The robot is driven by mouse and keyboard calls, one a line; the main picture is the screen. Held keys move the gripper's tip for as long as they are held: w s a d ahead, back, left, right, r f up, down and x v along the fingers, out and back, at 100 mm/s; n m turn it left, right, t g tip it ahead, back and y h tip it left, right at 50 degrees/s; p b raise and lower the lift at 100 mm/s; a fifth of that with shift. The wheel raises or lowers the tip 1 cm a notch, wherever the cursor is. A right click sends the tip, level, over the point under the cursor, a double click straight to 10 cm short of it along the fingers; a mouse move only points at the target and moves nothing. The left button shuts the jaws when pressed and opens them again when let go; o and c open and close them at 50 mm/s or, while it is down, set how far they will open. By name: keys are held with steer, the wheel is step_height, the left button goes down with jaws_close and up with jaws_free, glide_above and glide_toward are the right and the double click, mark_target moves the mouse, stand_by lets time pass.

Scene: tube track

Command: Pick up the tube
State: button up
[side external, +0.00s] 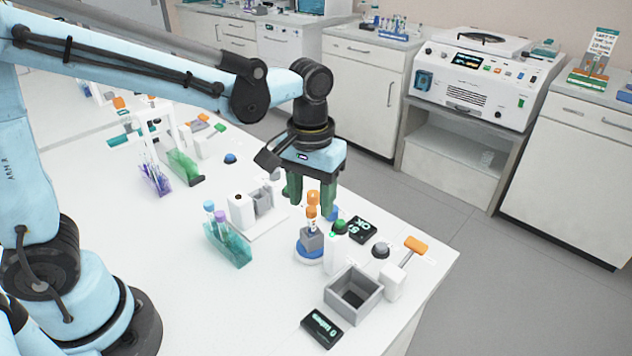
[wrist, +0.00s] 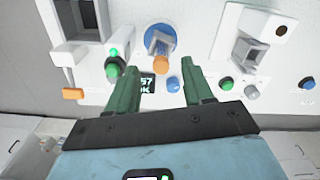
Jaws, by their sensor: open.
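An orange-capped tube (side external: 312,215) stands upright in a small grey holder on a round blue-and-white base (side external: 309,250). In the wrist view its orange cap (wrist: 160,63) shows in front of the blue ring, between and just beyond the fingertips. My gripper (side external: 310,208) has green fingers pointing down near the tube's top; in the side view they appear behind the cap. In the wrist view my gripper (wrist: 158,70) is open, with a wide gap and nothing held. I cannot tell the exact depth between fingers and cap.
A teal rack (side external: 228,246) with blue- and purple-capped tubes stands left. A grey square bin (side external: 353,293), a black display (side external: 361,229), a green button (side external: 340,226) and an orange-handled lever (side external: 415,244) stand close by on the right. The white table is clear at front left.

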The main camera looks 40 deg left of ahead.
mark_target(311, 209)
steer(key=shift+f, duration=2.55)
jaws_close()
steer(key=shift+r, duration=0.75)
steer(key=r, duration=0.3)
steer(key=shift+s+d, duration=0.25)
steer(key=s+d+r, duration=0.6)
steer(key=s+d, duration=0.1)
steer(key=shift+s+d+r, duration=0.25)
steer(key=shift+s+d, duration=0.05)
steer(key=shift+d, duration=0.05)
